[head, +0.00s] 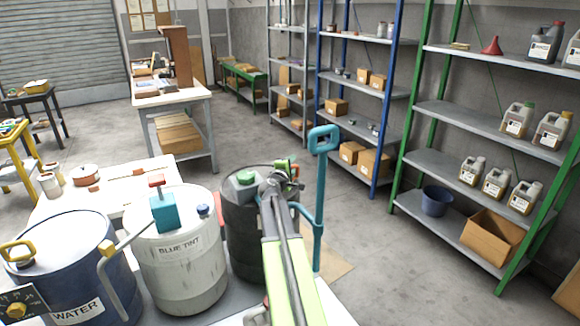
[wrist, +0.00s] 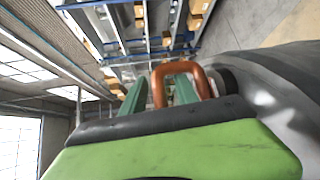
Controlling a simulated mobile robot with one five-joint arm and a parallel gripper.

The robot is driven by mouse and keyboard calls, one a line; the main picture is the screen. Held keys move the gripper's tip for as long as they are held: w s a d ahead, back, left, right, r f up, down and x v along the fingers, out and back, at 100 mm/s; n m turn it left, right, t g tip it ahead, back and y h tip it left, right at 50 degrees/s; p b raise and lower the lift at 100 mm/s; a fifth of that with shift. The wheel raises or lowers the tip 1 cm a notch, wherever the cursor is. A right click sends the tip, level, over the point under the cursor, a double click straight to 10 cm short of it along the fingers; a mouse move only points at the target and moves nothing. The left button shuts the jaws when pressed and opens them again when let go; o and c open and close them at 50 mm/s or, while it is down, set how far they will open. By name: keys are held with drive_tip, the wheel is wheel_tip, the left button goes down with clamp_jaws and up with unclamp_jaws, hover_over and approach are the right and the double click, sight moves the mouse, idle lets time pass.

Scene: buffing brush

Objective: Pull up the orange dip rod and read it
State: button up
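The orange dip rod shows in the wrist view as a copper-orange loop handle (wrist: 181,68) beside a dark round fitting. My gripper (wrist: 158,94) has its two green fingers apart. One side of the loop stands between them, and the right finger shows inside the loop. Narrow gaps show beside that side of the loop, so the fingers look open around it. In the head view my gripper (head: 285,178) is over the top of the dark drum (head: 240,225), where only a small orange patch (head: 294,170) shows. The rod's lower part and any marks are hidden.
A white BLUE TINT drum (head: 180,265) and a blue WATER drum (head: 75,270) stand to the left. A teal handle (head: 323,139) rises close to the right of my gripper. A green cap (head: 246,178) sits on the dark drum. Floor beyond is clear.

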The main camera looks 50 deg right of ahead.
drive_tip(key=shift+w+a, duration=0.1)
clamp_jaws()
idle(1.2)
